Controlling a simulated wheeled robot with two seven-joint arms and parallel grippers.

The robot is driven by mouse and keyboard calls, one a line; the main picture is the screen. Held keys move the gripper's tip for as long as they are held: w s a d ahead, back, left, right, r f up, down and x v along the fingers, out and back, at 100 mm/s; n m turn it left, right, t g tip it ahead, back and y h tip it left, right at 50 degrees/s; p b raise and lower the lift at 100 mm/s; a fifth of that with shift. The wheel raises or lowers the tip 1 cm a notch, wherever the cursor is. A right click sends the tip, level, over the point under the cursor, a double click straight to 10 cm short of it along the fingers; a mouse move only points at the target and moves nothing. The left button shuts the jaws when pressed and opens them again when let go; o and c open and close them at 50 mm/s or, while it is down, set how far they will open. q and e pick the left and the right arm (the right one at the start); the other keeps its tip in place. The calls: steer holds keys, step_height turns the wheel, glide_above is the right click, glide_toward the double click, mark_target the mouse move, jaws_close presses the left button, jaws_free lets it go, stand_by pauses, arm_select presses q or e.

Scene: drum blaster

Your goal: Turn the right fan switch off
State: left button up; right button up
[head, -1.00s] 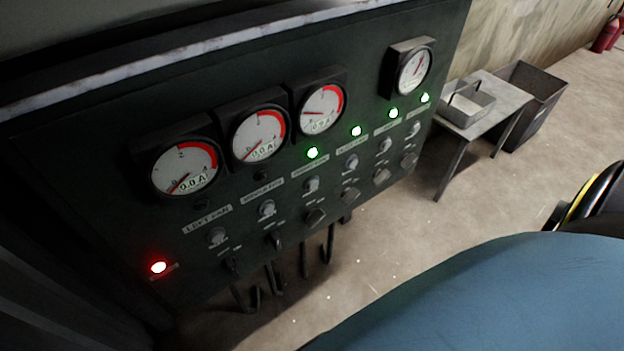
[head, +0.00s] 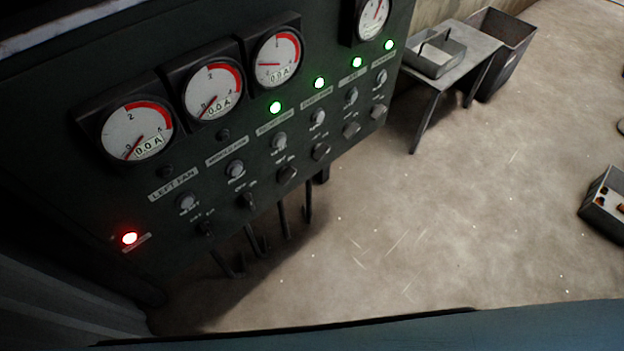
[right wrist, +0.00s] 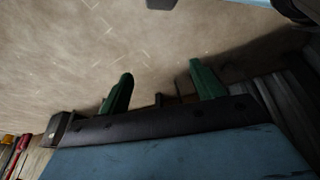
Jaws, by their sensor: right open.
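The dark control panel (head: 100,205) fills the left of the head view. The third column, whose blurred label (head: 274,122) seems to read right fan, has a lit green lamp (head: 275,107), a small grey knob (head: 279,142) and a dark rotary switch (head: 287,175) below it. Its gauge (head: 277,60) stands above, with the needle off its low end. My right gripper (right wrist: 160,69) shows in the right wrist view with its two green fingers apart and nothing between them. It points over bare floor, away from any switch I can see. My left gripper is not in view.
The left fan and middle fan columns have unlit lamps, and a red lamp (head: 130,238) glows at lower left. Hooked bars (head: 283,222) hang under the panel. A metal table (head: 466,63) and bin (head: 500,45) stand at the back. The floor (head: 400,240) before the panel is clear.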

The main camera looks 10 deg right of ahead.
steer(key=w+a+r+n+t+y+b, duration=0.1)
steer(key=w+a+r+t, duration=0.1)
steer(key=w+r, duration=0.35)
steer(key=w+a+r+n+t+y+b, duration=0.1)
steer(key=w+a+r+t, duration=0.15)
steer(key=w, duration=0.65)
steer(key=n+t+y+b, duration=0.3)
steer(key=n+t+y, duration=0.3)
steer(key=n+y, duration=0.2)
glide_toward(290, 179)
steer(key=x, duration=0.8)
steer(key=shift+w+a+b, duration=0.15)
steer(key=shift+w+b, duration=0.1)
steer(key=shift+b, duration=0.15)
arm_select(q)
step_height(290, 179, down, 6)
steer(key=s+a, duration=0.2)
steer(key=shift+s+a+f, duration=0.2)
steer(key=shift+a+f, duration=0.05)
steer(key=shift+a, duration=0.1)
arm_select(e)
steer(key=shift+w+a, duration=0.25)
steer(key=shift+w, duration=0.05)
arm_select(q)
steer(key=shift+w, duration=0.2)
arm_select(e)
steer(key=c, duration=1)
